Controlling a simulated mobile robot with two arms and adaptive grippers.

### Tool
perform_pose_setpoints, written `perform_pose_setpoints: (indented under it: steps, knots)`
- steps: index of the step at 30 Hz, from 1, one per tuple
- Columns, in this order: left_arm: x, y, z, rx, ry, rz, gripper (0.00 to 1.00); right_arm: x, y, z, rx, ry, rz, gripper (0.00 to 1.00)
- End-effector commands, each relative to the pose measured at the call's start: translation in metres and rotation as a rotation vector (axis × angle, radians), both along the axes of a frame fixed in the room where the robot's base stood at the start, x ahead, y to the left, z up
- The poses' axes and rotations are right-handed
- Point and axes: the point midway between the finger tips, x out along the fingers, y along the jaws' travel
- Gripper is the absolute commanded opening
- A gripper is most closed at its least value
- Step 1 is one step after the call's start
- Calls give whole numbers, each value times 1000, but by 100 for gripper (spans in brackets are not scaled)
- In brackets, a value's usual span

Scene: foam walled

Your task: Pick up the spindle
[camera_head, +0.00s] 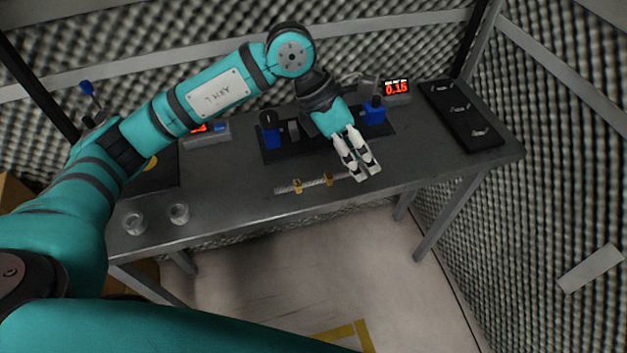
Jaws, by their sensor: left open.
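The spindle (313,183) appears to be the thin grey rod with two brass-coloured rings, lying near the front edge of the dark table. My left gripper (363,174) reaches in from the left and hangs over the right end of this rod, fingers pointing down toward the front edge. Its white fingers are apart with nothing seen between them. The rod's right end is partly hidden by the fingers, and I cannot tell whether they touch it. My right gripper is not in view.
A black fixture with blue blocks (374,111) stands behind the gripper. A red-digit display (396,88) and a black tray (462,114) are at the back right. Two clear cups (179,213) stand at the front left. The table's right front is clear. Foam walls enclose the table.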

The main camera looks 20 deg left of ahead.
Motion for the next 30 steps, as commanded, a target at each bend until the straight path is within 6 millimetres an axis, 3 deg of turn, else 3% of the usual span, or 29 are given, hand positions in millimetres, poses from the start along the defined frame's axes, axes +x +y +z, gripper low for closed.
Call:
perform_pose_setpoints:
  steps: [1, 4, 6, 9, 14, 24, 30]
  knots:
    - [14, 29, 0, 131, -31, 18, 42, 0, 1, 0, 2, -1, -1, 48]
    - [30, 77, 1, 333, -58, 55, 42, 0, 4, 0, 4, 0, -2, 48]
    - [35, 97, 5, 419, -65, 75, 42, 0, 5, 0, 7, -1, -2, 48]
    - [38, 112, 4, 479, -66, 90, 42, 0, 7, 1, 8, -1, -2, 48]
    - [38, 111, -19, 486, -59, 89, 42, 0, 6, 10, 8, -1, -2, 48]
    - [43, 103, -90, 482, -61, 88, 42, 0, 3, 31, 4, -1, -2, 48]
    - [45, 101, -112, 481, -65, 89, 42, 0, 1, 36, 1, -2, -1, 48]
